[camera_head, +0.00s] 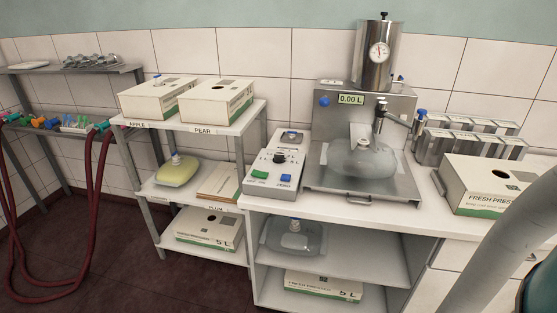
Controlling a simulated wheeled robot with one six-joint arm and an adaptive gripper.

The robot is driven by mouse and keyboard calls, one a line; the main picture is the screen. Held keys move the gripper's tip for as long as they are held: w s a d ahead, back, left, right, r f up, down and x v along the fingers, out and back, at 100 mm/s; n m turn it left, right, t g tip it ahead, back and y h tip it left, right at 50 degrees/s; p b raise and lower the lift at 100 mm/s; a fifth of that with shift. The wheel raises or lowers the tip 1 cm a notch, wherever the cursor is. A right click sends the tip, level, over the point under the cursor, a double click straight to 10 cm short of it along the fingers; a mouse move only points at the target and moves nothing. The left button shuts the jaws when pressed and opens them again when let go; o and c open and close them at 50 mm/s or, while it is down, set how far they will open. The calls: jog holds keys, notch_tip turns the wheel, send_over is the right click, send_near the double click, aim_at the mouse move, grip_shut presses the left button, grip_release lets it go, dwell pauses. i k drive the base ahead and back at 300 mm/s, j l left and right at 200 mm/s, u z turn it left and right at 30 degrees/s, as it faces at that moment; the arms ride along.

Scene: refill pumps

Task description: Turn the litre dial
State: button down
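The litre dial appears to be the black round knob (279,157) on the sloped face of a grey control box (273,168). Its markings are too small to read. A green button (259,174) and a blue button (286,178) sit below it. The box stands on the white counter, left of the steel filling machine (400,106). The machine's display (351,99) reads 0.00 L. A clear bag (361,160) lies on the machine's tray under the spout. My grey arm crosses the lower right corner; my gripper is not in view.
A FRESH PRESSED carton (485,192) and metal blocks (470,132) stand right of the machine. A shelf rack at left holds cartons (216,101) and a yellow bag (176,171). Dark red hoses (92,185) hang farther left. The counter front (320,207) is clear.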

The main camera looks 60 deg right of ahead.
aim_at(278, 158)
jog(key=z, duration=1.25)
